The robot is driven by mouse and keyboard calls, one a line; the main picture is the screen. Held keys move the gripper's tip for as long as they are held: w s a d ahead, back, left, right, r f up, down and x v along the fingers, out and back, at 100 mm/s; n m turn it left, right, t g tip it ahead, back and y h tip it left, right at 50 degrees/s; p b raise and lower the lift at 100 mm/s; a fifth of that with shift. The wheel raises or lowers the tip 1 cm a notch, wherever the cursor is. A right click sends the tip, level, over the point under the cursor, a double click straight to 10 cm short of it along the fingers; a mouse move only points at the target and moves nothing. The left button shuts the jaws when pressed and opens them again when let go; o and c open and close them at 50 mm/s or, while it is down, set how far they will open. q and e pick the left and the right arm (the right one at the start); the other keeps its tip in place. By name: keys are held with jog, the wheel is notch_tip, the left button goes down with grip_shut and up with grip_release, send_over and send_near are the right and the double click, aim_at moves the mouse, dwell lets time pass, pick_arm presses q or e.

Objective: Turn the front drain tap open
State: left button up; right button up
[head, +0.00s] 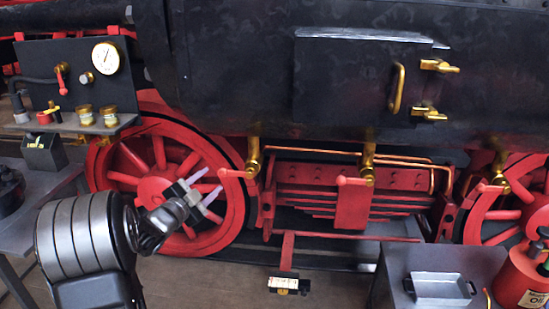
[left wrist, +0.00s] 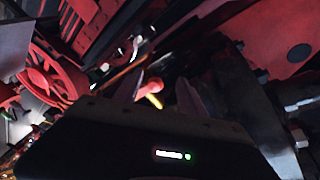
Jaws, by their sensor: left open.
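Three brass drain taps with red handles hang in a row under the black engine body in the head view: a left one (head: 253,160), a middle one (head: 368,163) and a right one (head: 499,172). The picture does not label which is the front one. My left gripper (head: 214,180) is open, its pale fingertips just left of the left tap's red handle (head: 236,173). In the left wrist view, a red handle end (left wrist: 151,88) with a brass part shows between the fingers (left wrist: 160,90). I cannot tell whether they touch it. My right gripper is not in view.
A red spoked wheel (head: 155,185) stands right behind my left gripper. A panel with a gauge (head: 106,58) and a shelf with small jars is at upper left. A grey bench with a metal tray (head: 440,288) and a red oil can (head: 522,280) stand at lower right.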

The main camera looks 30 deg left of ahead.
aim_at(236, 173)
pick_arm(q)
jog(key=shift+w+d+r+m+h, duration=0.1)
jog(key=shift+d+r+m+h, duration=0.55)
jog(key=shift+d+m, duration=0.25)
jog(key=shift+f, duration=0.15)
jog(key=shift+w, duration=0.15)
jog(key=shift+w, duration=0.1)
jog(key=shift+w, duration=0.3)
jog(key=w+p, duration=0.1)
jog(key=w, duration=0.5)
jog(key=shift+w+p, duration=0.4)
jog(key=shift+c, duration=0.2)
